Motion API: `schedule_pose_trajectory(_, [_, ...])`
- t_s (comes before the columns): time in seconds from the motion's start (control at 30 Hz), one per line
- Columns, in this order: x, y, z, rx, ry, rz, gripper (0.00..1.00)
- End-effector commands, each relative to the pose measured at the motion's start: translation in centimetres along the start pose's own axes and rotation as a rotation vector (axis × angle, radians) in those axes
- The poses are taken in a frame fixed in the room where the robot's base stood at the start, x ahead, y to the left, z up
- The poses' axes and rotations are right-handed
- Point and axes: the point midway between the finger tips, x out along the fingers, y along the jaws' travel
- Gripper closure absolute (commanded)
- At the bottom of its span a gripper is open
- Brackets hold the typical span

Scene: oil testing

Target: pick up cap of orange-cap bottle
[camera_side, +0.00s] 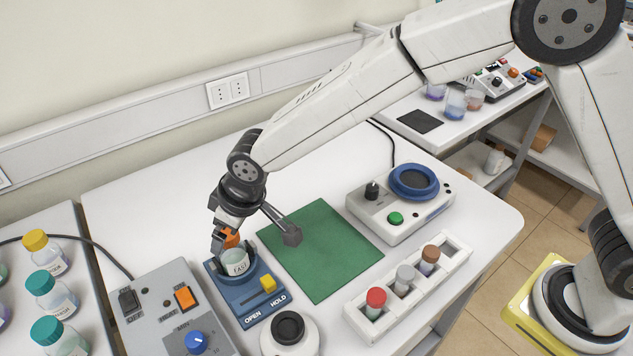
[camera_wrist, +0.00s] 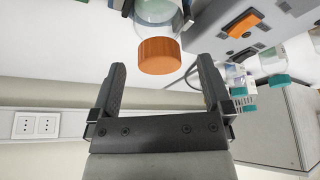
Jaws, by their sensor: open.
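The orange cap (camera_side: 231,236) sits on the small glass bottle (camera_side: 236,262), which stands upright in the round holder of the blue clamp device (camera_side: 245,289). My gripper (camera_side: 226,240) is over the bottle in the side view and partly hides the cap. In the wrist view my gripper (camera_wrist: 164,84) is open, with its two dark fingers apart. The orange cap (camera_wrist: 160,56) lies just beyond the fingertips, roughly between them, and the gap between is empty. The clear bottle (camera_wrist: 158,14) shows beyond the cap.
A grey control box (camera_side: 170,310) stands left of the clamp device, and a green mat (camera_side: 320,250) lies to its right. A white rack (camera_side: 408,284) holds red, grey and brown capped vials. A white device with a blue ring (camera_side: 413,180) stands behind. Several capped bottles (camera_side: 47,290) stand far left.

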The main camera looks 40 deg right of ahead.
Motion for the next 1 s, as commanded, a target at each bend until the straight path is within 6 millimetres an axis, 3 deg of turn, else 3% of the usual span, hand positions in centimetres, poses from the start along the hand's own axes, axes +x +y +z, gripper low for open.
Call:
schedule_pose_trajectory(0.13, [0.81, 0.02, 0.01, 0.000, 0.001, 0.000, 0.00])
schedule_pose_trajectory(0.67, [0.86, 0.02, -0.01, 0.000, 0.001, 0.000, 0.00])
schedule_pose_trajectory(0.9, [0.85, 0.02, -0.01, 0.000, 0.001, 0.000, 0.73])
schedule_pose_trajectory(0.97, [0.85, 0.02, -0.01, 0.000, 0.001, 0.000, 0.92])
schedule_pose_trajectory(1.0, [0.85, 0.02, -0.01, 0.000, 0.001, 0.000, 0.96])
